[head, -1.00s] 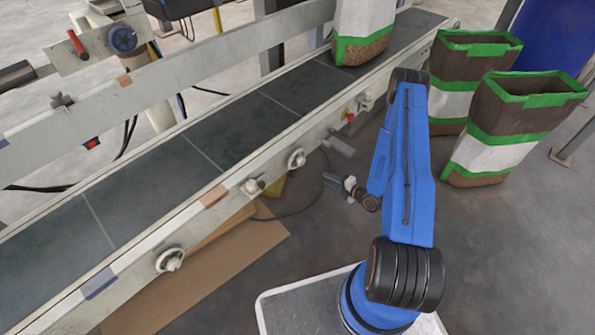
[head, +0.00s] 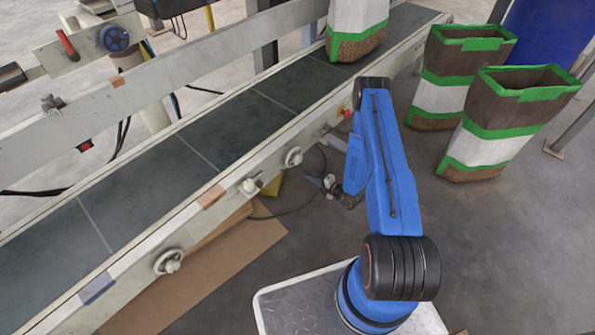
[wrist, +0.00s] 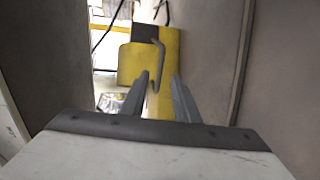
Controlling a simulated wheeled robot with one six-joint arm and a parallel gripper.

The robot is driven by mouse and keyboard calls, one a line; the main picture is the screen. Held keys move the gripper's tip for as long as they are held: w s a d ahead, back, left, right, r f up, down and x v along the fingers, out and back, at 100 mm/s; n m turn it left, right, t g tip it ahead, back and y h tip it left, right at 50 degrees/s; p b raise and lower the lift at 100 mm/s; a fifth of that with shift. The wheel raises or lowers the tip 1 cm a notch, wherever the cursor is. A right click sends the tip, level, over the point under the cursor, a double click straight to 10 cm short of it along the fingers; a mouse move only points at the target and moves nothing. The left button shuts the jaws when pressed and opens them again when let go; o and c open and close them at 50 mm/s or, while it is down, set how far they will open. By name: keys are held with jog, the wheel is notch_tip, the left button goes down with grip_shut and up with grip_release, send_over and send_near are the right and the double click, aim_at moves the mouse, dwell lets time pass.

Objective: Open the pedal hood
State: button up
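The yellow pedal hood (wrist: 136,62) is ahead of my gripper in the wrist view, low between grey panels. A grey bent handle (wrist: 157,62) stands on it, and a dark patch shows at its top. In the head view only a small yellow piece (head: 272,187) shows below the conveyor's near side; the rest is hidden. My gripper (wrist: 159,76) is open, its two fingers apart with nothing held between them. The handle appears beyond the fingertips, roughly in line with the gap. In the head view my gripper (head: 318,182) is beside the conveyor's lower edge, small and partly unclear.
The conveyor (head: 225,125) runs diagonally, with knobs along its near rail. A filled bag (head: 357,25) stands on it. Two open bags (head: 493,150) stand on the floor at right. Cardboard (head: 205,270) lies under the conveyor.

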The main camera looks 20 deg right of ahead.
aim_at(297, 170)
jog(key=x, duration=0.8)
jog(key=shift+w, duration=0.15)
grip_shut()
